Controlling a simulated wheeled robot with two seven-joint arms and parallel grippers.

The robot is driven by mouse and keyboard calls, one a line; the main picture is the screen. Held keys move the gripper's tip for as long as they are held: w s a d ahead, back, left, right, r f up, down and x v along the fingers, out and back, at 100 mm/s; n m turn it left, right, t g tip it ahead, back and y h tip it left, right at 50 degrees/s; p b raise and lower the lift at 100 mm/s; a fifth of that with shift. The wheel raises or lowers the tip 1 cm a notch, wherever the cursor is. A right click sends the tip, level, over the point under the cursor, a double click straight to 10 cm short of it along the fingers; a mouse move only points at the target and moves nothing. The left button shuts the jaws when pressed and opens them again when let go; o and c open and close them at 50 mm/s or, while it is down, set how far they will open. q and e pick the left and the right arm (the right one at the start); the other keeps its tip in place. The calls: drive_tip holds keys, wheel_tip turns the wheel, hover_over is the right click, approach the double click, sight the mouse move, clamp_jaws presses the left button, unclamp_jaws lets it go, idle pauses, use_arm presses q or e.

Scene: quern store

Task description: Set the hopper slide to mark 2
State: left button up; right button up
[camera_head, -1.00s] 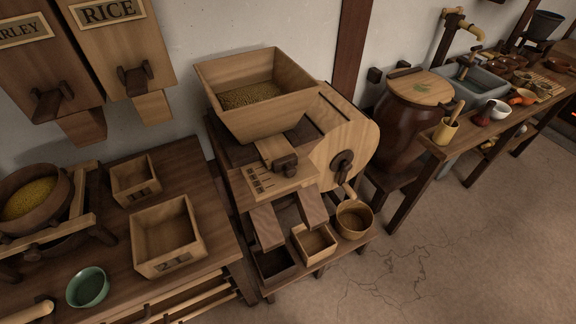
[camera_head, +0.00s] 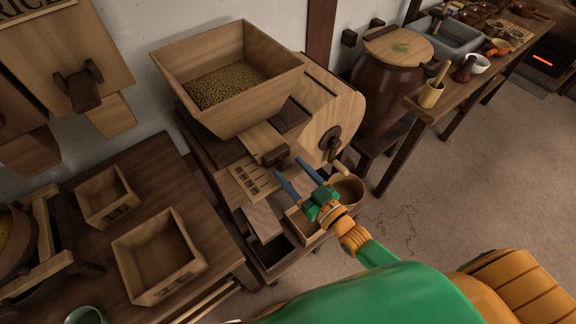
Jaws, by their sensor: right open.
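The wooden hopper (camera_head: 228,82) sits on top of the winnowing machine and holds grain (camera_head: 222,88). Below its front is the hopper slide (camera_head: 265,146), a pale board with a dark knob (camera_head: 275,157) at its front end. A pale scale plate (camera_head: 257,180) with several dark marks lies just below the slide; the marks are too small to read. My right gripper (camera_head: 293,176) is open, with its two blue fingers pointing up-left toward the knob. The fingertips are close to the knob, with nothing seen between them. My left gripper is not in view.
The crank (camera_head: 333,143) on the round drum housing is just right of my fingers. A round tub (camera_head: 346,189) stands behind my right gripper. Two open wooden boxes stand on the left table, one of them large (camera_head: 160,257). Open floor (camera_head: 450,190) lies to the right.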

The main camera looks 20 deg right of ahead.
drive_tip(key=shift+x, duration=0.85)
drive_tip(key=shift+s+f, duration=0.1)
drive_tip(key=shift+s, duration=0.05)
drive_tip(key=c, duration=0.4)
clamp_jaws()
